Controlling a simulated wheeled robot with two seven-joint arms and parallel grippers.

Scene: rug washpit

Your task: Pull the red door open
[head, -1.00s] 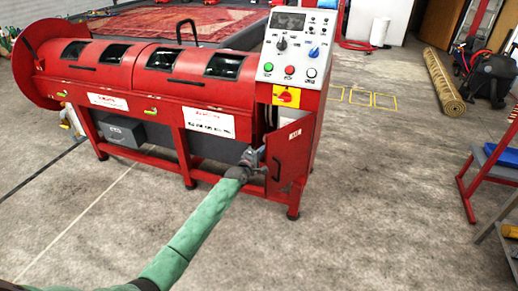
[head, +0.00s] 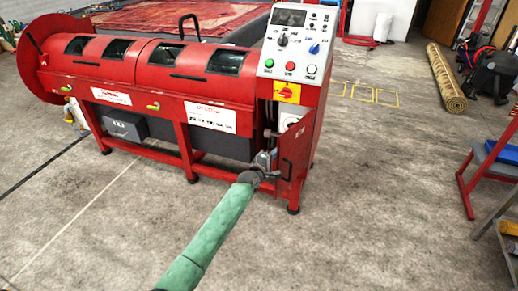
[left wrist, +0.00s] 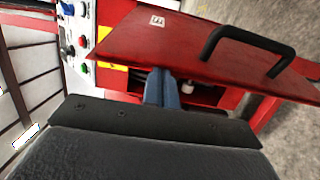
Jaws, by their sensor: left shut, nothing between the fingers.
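The red door (head: 297,146) is on the front of the red machine's right-hand cabinet, below the control panel. It stands partly open, swung out with its free edge to the left, and a dark gap shows behind it. Its black handle (head: 286,166) is on the outer face; the door (left wrist: 185,45) and handle (left wrist: 245,42) also show in the left wrist view. My left gripper (head: 265,160) is shut and empty at the door's free edge, off the handle. In the left wrist view its blue-grey fingers (left wrist: 161,88) reach into the gap beside the door's edge; contact is unclear.
The red machine (head: 165,95) extends left on legs. A red rack with shelves (head: 490,175) stands at the right, with a rolled rug (head: 446,78) behind it. The concrete floor in front of the door is clear.

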